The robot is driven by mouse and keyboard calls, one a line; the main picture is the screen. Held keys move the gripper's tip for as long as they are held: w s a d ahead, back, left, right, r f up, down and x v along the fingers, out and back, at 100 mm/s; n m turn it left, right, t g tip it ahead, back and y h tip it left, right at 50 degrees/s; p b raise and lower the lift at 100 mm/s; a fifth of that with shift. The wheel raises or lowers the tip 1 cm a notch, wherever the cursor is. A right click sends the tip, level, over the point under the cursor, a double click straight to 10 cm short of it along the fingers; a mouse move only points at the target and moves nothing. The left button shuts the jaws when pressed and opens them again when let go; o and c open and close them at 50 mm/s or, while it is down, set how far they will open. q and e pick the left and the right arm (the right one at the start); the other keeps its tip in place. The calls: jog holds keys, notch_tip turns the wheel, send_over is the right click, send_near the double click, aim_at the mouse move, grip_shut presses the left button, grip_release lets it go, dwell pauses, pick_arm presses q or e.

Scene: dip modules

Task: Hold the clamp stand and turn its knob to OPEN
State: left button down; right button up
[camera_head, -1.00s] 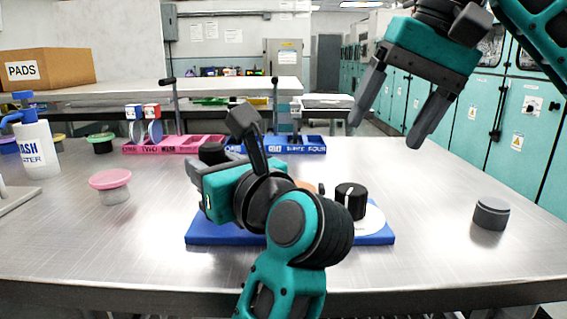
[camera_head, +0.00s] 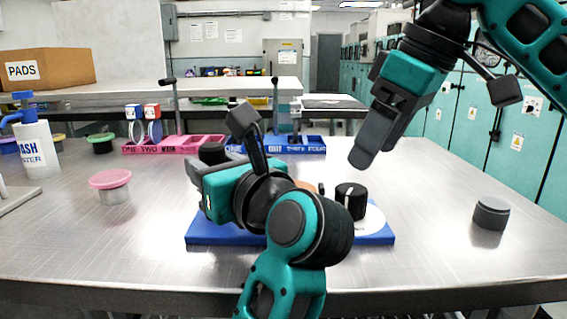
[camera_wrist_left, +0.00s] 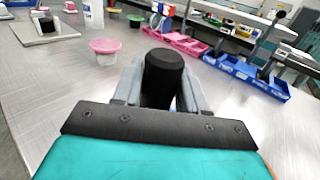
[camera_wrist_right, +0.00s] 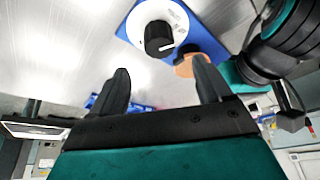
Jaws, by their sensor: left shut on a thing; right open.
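The clamp stand has a blue base (camera_head: 215,233), a black post (camera_head: 211,153) and a black knob (camera_head: 351,200) on a white dial (camera_head: 373,218). My left gripper (camera_head: 203,172) is shut on the post; the left wrist view shows the black post (camera_wrist_left: 164,76) between its fingers. My right gripper (camera_head: 372,150) is open and empty, above and apart from the knob. In the right wrist view the knob (camera_wrist_right: 159,38) bears a white line pointing right; the dial's lettering is too small to read. My left arm hides the middle of the base.
A dark grey cylinder (camera_head: 491,213) stands at the right. A pink-lidded cup (camera_head: 111,187) and a wash bottle (camera_head: 38,148) stand at the left. Pink (camera_head: 176,148) and blue (camera_head: 300,148) trays lie at the back. The front right of the table is clear.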

aim_at(351, 188)
jog(key=x, duration=0.9)
jog(key=shift+d, duration=0.1)
jog(key=shift+c, duration=0.3)
jog(key=shift+r, duration=0.1)
grip_shut()
dwell(0.5)
